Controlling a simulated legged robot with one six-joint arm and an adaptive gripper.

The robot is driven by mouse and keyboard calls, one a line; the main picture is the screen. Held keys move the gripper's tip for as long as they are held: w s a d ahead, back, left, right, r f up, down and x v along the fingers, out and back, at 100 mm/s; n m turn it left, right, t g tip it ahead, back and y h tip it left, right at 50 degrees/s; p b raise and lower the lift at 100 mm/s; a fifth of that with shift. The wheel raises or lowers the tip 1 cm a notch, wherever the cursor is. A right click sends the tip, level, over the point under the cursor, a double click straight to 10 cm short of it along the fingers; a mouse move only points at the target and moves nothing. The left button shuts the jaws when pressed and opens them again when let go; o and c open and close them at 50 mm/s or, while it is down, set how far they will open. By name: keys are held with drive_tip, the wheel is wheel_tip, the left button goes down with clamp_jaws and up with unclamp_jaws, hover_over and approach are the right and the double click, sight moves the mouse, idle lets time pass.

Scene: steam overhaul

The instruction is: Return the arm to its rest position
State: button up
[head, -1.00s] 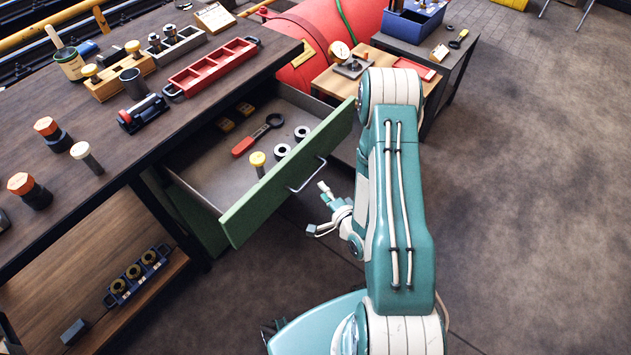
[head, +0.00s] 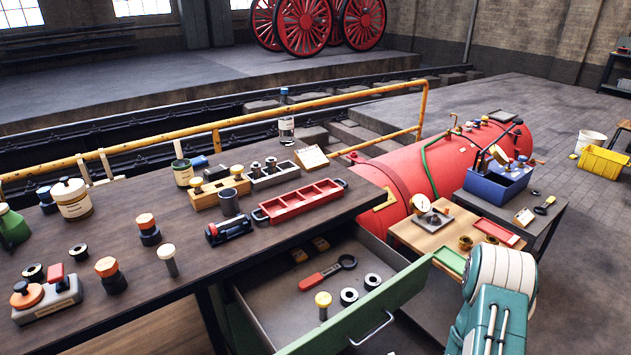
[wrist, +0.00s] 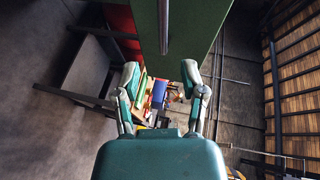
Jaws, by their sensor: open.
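In the head view my arm (head: 497,290) shows at the lower right, teal and white, bent at its elbow. My gripper is below the picture there. In the wrist view my gripper (wrist: 160,82) is open, its two teal and grey fingers spread apart with nothing between them. The green front of the open drawer (wrist: 180,35) fills the top middle of that view, beyond the fingers. In the head view the same drawer front (head: 375,318) stands just left of my arm. I cannot tell the exact gap between them.
The workbench (head: 130,240) holds a red tray (head: 300,202) and several fittings. The open drawer holds a red-handled wrench (head: 328,272), rings and a yellow-topped pin (head: 323,303). A red boiler (head: 440,165) lies behind. Open floor (head: 590,260) is at the right.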

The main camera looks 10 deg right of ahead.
drive_tip(key=w+r+n+g+h, duration=0.25)
drive_tip(key=r+n, duration=0.25)
drive_tip(key=r, duration=0.4)
drive_tip(key=w+r+n+g+h, duration=0.1)
drive_tip(key=w+r+n+g, duration=0.3)
drive_tip(key=r, duration=0.5)
drive_tip(key=s+a+r+n+g, duration=0.1)
drive_tip(key=s+a+r+n, duration=0.2)
drive_tip(key=s+r, duration=0.5)
drive_tip(key=s+a+r+n+g+y, duration=0.1)
drive_tip(key=s+a+r+n+g, duration=0.1)
drive_tip(key=s+a+r, duration=0.3)
drive_tip(key=s+r+n, duration=0.1)
drive_tip(key=s+r, duration=0.2)
drive_tip(key=s, duration=0.4)
drive_tip(key=shift+s+a, duration=0.15)
drive_tip(key=shift+s, duration=0.1)
drive_tip(key=shift+w+y, duration=0.1)
drive_tip(key=shift+y, duration=0.15)
